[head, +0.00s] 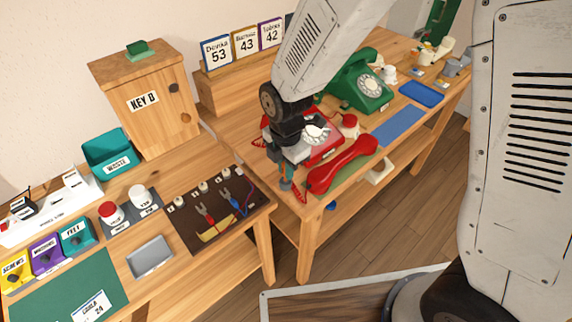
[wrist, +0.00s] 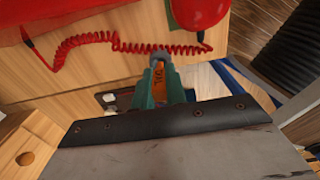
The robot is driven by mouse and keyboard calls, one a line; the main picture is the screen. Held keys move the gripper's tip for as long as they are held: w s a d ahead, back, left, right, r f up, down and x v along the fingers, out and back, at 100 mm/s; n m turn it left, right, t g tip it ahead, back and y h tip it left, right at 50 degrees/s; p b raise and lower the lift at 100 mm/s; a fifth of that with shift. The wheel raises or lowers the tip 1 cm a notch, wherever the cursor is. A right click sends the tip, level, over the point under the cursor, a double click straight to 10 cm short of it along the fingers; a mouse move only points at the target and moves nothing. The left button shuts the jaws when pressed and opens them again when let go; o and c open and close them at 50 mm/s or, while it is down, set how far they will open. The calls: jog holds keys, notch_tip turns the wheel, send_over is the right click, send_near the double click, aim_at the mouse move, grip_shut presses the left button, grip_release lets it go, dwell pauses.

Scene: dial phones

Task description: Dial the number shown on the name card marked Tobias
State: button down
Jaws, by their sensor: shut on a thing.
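The card marked Tobias (head: 270,34) stands rightmost of the clear row of cards and shows 42. A red phone (head: 329,150) with a pale round dial (head: 317,133) sits on the right-hand table, partly hidden by my arm. Its red handset (head: 342,172) lies off the phone at the table's front. My gripper (head: 286,180) is left of the phone and handset, near the table's front left corner. In the wrist view its teal fingers are shut on an orange lettered piece (wrist: 158,82). The dial is not in the wrist view.
A coiled red cord (wrist: 130,46) runs just beyond my fingertips. A green phone (head: 362,88) stands behind the red one. Blue mats (head: 398,125) lie to the right. A tool board (head: 190,235) and the KEY B cabinet (head: 150,125) are on the left.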

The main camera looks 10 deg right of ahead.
jog(key=shift+f, duration=0.95)
jog(key=c, duration=1.3)
grip_release()
jog(key=shift+c, duration=0.2)
jog(key=shift+r, duration=0.15)
notch_tip(320, 180, up, 8)
jog(key=shift+f, duration=0.2)
